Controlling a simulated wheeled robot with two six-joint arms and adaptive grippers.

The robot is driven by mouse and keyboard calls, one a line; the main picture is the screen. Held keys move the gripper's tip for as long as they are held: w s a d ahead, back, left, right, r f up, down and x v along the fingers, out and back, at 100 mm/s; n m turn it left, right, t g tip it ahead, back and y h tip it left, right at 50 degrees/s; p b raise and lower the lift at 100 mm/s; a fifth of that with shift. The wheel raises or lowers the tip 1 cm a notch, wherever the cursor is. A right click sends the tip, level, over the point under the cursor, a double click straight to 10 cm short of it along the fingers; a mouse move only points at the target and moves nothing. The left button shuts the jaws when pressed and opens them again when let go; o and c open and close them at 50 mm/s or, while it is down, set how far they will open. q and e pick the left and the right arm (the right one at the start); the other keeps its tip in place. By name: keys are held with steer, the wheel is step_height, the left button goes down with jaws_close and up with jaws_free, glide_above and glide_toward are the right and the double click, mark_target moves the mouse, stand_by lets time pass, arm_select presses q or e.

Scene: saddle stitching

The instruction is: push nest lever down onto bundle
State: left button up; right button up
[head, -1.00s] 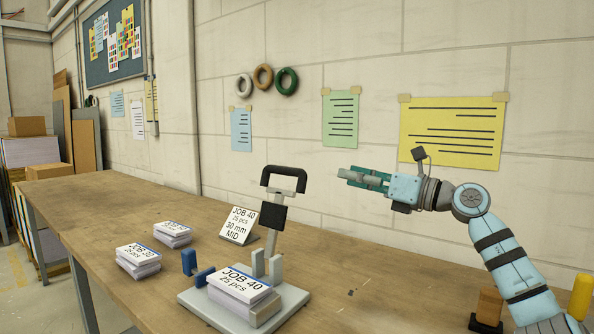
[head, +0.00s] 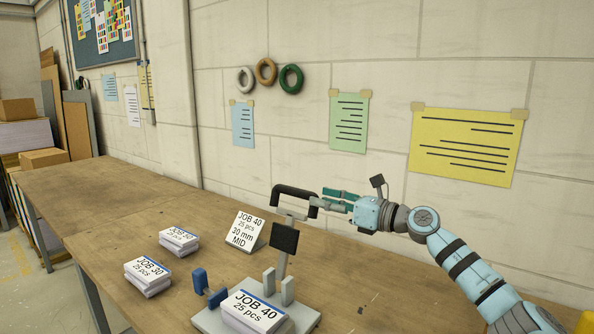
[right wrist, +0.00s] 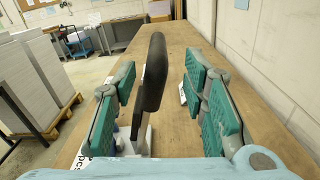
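The nest lever, a grey arm with a black loop handle (head: 296,196) and a dark block, stands raised above the nest base (head: 208,321) in the head view. A bundle of paper with a JOB 40 label (head: 254,313) sits on the base beside blue and grey posts. My right gripper (head: 330,200) is at the right side of the handle. In the right wrist view its green-padded fingers (right wrist: 160,105) are spread, with the black handle (right wrist: 152,78) standing between them. Whether a finger touches the handle cannot be told. My left gripper is not in view.
A JOB 40 30 mm MID card (head: 245,232) stands behind the nest. Two JOB 30 paper stacks (head: 147,276) (head: 179,240) lie on the bench (head: 110,205) to the left. The wall with posters runs close behind the bench.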

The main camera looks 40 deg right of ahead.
mark_target(299, 194)
steer(key=w+p, duration=0.1)
steer(key=w+a+p, duration=0.1)
steer(key=p, duration=0.1)
steer(key=w+r+p, duration=0.1)
steer(key=shift+w+a+p, duration=0.15)
steer(key=shift+w+p, duration=0.1)
steer(key=shift+p, duration=0.1)
steer(key=x, duration=0.2)
steer(key=f+x, duration=0.1)
steer(key=x, duration=0.1)
steer(key=shift+w+a+p, duration=0.1)
steer(key=shift+w+p, duration=0.1)
steer(key=shift+p, duration=0.15)
steer(key=shift+s, duration=0.1)
steer(key=shift+c, duration=0.5)
jaws_close()
